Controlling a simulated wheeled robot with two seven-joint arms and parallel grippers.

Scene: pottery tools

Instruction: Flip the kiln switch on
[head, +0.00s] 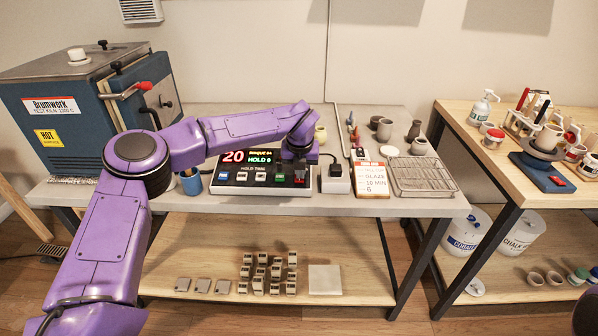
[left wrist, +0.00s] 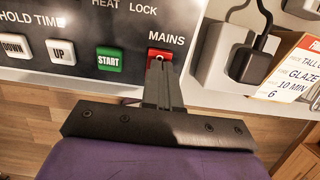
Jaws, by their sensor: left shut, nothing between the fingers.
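The kiln control box (head: 228,178) stands on the grey bench, its display lit with "20" and "HOLD". Its red switch (left wrist: 160,54), under the word "MAINS", shows at the box's lower right in the left wrist view. My left gripper (head: 299,172) is over the box's right end in the head view. In the left wrist view my left gripper (left wrist: 158,68) is shut and empty, its tips at the lower part of the red switch. I cannot tell whether they touch it. The tips hide part of the switch, and its position is unclear. My right gripper is out of view.
The blue kiln (head: 55,125) stands at the left end of the bench. A black plug (head: 336,170) in a white socket and a glaze card (head: 372,179) are right of the box. A wire rack (head: 422,175) lies farther right. A green START button (left wrist: 109,59) is left of the switch.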

